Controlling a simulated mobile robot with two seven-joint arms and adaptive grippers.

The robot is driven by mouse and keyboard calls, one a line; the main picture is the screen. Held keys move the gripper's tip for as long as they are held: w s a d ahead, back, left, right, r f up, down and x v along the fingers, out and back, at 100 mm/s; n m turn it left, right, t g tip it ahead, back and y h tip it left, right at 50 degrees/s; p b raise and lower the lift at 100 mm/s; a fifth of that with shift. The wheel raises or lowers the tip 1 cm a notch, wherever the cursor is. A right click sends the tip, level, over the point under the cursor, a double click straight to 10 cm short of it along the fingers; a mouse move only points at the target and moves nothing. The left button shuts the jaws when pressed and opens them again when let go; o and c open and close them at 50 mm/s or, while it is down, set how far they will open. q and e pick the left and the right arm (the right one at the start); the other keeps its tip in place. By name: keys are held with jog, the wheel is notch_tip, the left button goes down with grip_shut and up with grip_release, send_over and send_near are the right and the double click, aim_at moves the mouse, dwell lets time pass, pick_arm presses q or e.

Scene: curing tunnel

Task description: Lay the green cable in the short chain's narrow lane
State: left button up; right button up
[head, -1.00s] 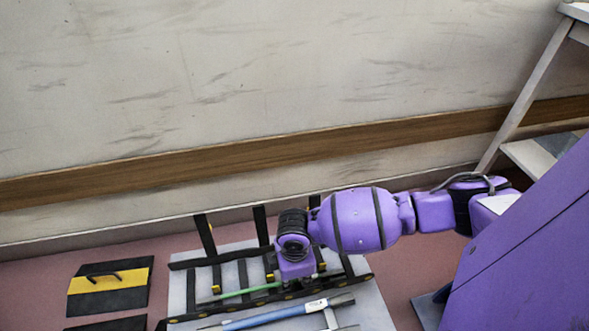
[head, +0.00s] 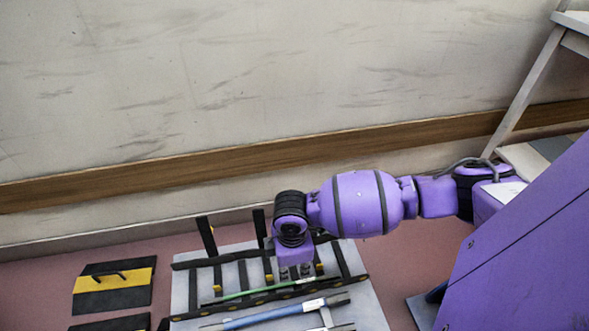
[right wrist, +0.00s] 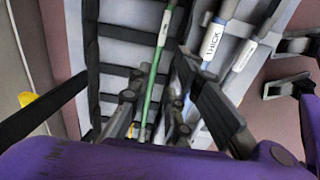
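The green cable (head: 250,293) lies lengthwise over the crossbars of the black ladder-like chain (head: 243,275), close along its near side rail. In the right wrist view the green cable (right wrist: 160,45) has a white tag and runs down between my finger pads. Whether it is fully down in the narrow lane I cannot tell. My right gripper (head: 296,278) is over the chain, its fingers (right wrist: 167,75) apart on either side of the cable and not closed on it. What I take for my left gripper (right wrist: 272,68) shows open at the right edge of the wrist view.
A blue cable (head: 270,315) tagged THICK lies in front of the chain on the pale board (head: 358,300). Another tagged cable (right wrist: 243,55) lies beside it. Black-and-yellow plates (head: 113,283) lie on the floor to the left. The wall stands behind.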

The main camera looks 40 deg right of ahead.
notch_tip(320, 180, up, 6)
jog(key=shift+f+p, duration=0.25)
jog(key=shift+p, duration=0.6)
